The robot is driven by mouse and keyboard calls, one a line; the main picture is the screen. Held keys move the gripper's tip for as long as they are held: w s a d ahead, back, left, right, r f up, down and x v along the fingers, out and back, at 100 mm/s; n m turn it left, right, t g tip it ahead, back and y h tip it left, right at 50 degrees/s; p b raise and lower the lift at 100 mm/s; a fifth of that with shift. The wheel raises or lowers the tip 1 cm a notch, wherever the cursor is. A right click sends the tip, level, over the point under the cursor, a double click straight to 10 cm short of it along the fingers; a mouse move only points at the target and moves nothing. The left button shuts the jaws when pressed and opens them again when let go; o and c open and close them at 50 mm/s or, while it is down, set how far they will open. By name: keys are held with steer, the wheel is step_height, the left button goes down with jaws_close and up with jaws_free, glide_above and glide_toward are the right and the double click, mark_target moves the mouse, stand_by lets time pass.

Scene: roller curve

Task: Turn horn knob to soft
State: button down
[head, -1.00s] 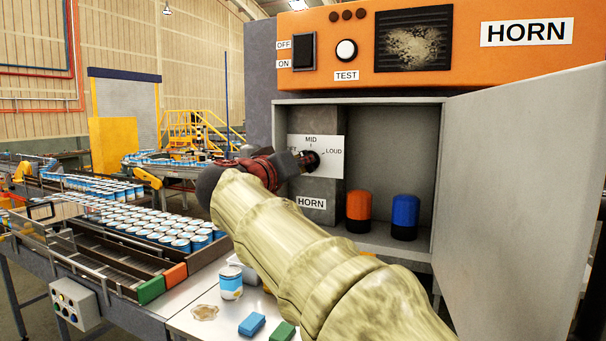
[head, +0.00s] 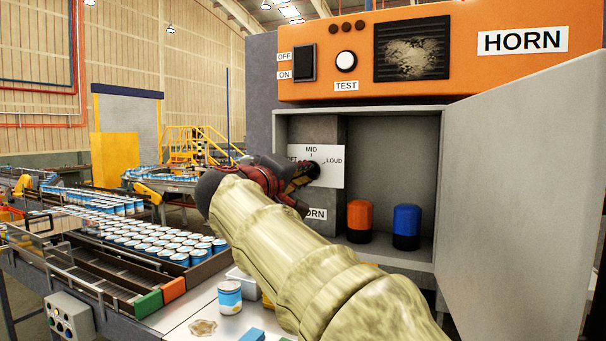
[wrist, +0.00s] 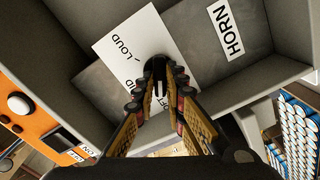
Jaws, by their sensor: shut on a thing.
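The dark horn knob (head: 314,169) sits on a white plate (head: 333,177) marked MID and LOUD; the SOFT word at the left is partly covered. My gripper (head: 307,173) reaches it from the left and is shut on it. In the wrist view the fingertips (wrist: 158,68) close around the knob (wrist: 158,60) against the plate, with LOUD on one side and part of SOFT showing beside the fingers. The fingers hide most of the knob, so I cannot tell where it points.
The plate is inside an open cabinet with an orange cylinder (head: 359,217) and a blue cylinder (head: 406,222). Its grey door (head: 520,195) stands open at right. Above are a switch (head: 304,63) and a TEST button (head: 346,61). A can (head: 230,298) stands on the table below.

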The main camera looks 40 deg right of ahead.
stand_by(0.3)
steer(key=c, duration=1.9)
jaws_free()
steer(key=shift+o, duration=0.3)
steer(key=v, duration=1.2)
